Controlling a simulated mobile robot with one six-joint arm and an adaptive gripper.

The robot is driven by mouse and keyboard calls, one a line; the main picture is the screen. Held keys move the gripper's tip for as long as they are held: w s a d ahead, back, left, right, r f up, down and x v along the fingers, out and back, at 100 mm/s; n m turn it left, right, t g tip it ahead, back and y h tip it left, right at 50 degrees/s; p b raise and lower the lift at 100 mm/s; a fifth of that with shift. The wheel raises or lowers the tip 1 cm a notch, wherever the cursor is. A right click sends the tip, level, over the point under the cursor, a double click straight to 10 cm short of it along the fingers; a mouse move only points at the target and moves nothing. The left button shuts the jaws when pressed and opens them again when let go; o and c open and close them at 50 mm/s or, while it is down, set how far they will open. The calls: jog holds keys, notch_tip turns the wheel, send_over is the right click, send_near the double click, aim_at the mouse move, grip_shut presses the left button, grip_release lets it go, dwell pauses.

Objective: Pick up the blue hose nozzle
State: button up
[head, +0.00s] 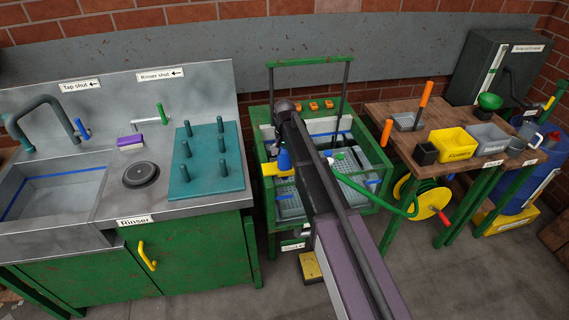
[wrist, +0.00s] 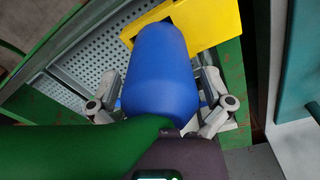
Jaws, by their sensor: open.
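The blue hose nozzle (head: 284,160) sits at a yellow holder (head: 270,169) on the left side of the green-framed wash tub (head: 262,190). In the wrist view the nozzle (wrist: 163,65) fills the middle, its far end against the yellow holder (wrist: 218,18). My gripper (wrist: 163,98) is open, with one grey finger on each side of the nozzle. I cannot tell whether the fingers touch it. A green hose or pipe (wrist: 75,150) runs close beside the gripper at lower left. In the head view my arm hides most of my gripper.
A sink counter with a teal peg board (head: 207,178) stands left of the tub. A wooden bench (head: 450,120) with a yellow bin (head: 452,145) stands right. A yellow hose reel (head: 425,203) sits under it. Perforated grey trays (head: 292,203) lie inside the tub.

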dwell(0.6)
jog(key=c, duration=1.1)
jog(key=shift+r, duration=0.2)
notch_tip(320, 180, up, 10)
jog(key=p, duration=1)
jog(key=shift+f, duration=0.2)
jog(key=o, duration=0.5)
jog(key=shift+c, duration=0.9)
